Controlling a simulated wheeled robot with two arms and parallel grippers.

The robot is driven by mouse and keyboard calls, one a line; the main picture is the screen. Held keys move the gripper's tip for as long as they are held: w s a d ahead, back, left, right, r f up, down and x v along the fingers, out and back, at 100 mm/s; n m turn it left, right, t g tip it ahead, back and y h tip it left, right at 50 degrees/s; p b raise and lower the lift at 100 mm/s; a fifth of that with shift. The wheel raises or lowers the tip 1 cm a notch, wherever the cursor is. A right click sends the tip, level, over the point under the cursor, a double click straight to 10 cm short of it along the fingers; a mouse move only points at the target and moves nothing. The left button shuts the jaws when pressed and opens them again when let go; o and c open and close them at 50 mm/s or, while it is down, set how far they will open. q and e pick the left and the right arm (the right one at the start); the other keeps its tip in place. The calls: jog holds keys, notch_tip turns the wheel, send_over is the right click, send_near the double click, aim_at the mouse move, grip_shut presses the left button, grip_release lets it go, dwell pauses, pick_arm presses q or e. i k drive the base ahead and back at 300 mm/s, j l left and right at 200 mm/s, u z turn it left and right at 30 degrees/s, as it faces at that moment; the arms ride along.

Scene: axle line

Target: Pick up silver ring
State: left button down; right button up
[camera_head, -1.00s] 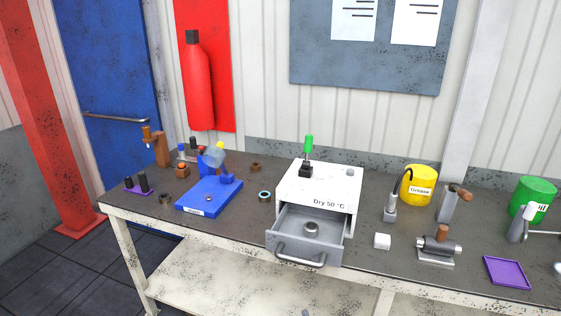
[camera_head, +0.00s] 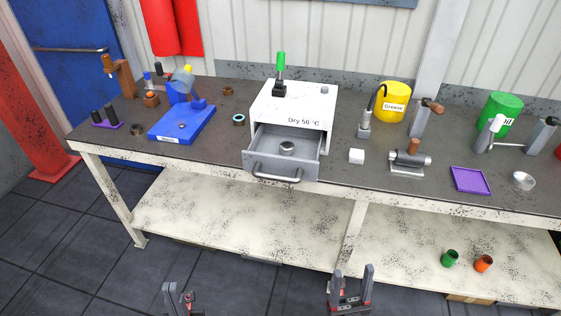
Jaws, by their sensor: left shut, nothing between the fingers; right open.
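A silver ring (camera_head: 287,148) lies in the open drawer (camera_head: 257,160) of the white "Dry 50 °C" box (camera_head: 291,106) on the workbench. The front drawer wall hides none of the ring's top. My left gripper (camera_head: 179,293) is at the bottom edge, shut and empty, in front of the bench and well below its top. My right gripper (camera_head: 353,279) is open and empty, also low in front of the bench, to the right of the drawer. Neither gripper touches anything.
A blue tray (camera_head: 167,135) with a small ring stands left of the box. A dark ring with a bluish inside (camera_head: 239,119) lies between them. A white block (camera_head: 356,156), a metal fixture (camera_head: 408,160) and a purple tray (camera_head: 470,180) are on the right. The drawer handle (camera_head: 278,175) juts forward.

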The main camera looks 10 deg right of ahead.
aim_at(286, 148)
jog(key=i+l, duration=0.25)
jog(key=i, duration=0.15)
jog(key=i+l, duration=0.25)
jog(key=i, duration=0.15)
